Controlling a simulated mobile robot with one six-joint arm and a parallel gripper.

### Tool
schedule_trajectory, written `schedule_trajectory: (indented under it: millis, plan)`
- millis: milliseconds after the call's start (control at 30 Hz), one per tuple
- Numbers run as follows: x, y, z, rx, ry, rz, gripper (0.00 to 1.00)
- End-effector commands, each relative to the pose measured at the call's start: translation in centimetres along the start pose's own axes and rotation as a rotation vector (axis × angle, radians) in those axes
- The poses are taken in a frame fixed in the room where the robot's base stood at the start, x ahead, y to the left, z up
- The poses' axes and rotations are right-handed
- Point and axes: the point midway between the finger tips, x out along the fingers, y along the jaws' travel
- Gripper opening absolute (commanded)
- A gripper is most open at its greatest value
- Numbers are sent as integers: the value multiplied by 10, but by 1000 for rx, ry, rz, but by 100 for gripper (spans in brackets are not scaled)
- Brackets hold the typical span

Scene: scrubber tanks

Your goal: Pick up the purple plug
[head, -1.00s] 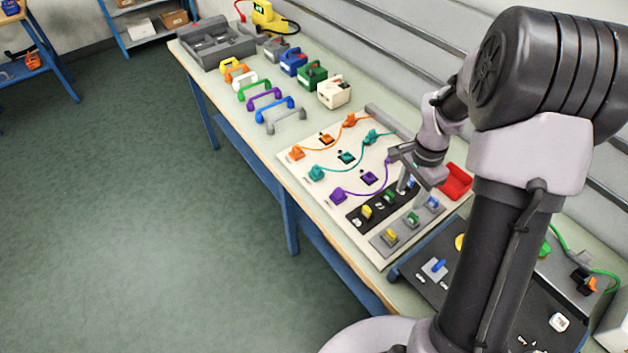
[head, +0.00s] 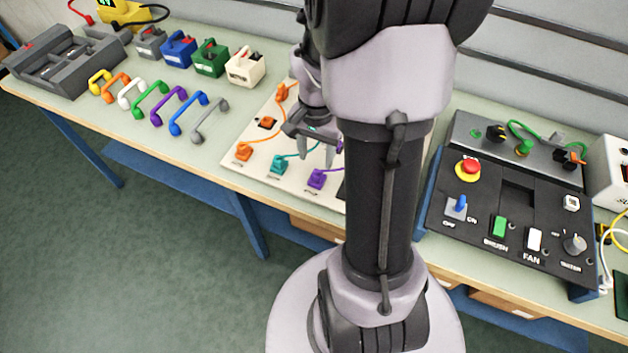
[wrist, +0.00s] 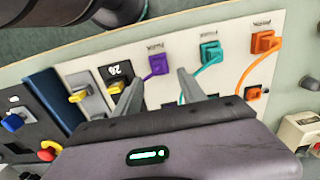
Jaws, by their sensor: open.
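The purple plug (head: 317,178) sits at the front edge of a cream board (head: 228,162), at the right end of a row of plugs. In the wrist view the purple plug (wrist: 157,64) shows between and beyond my fingertips. My gripper (head: 316,155) is open and empty above the board, just behind the purple plug. In the wrist view my gripper (wrist: 158,80) has its fingers spread, one on each side of the plug's line. They look apart from it. Most of the purple cord is hidden by my gripper and arm.
A teal plug (head: 278,163) and an orange plug (head: 243,152) stand left of the purple one, with cords. Several coloured handles (head: 172,105) lie farther left. A dark control panel (head: 510,215) stands at right. My arm hides the board's right part.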

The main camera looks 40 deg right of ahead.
Motion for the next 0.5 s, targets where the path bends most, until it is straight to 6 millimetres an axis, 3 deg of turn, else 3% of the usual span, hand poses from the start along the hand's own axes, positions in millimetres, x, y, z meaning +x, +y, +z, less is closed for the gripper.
schedule_trajectory:
  millis: [167, 400, 500]
  plan:
    - [18, 1, 0, -1, 0, 1, 48]
    - [64, 3, -2, 1, -1, 1, 48]
    - [66, 3, -2, 1, 0, 0, 48]
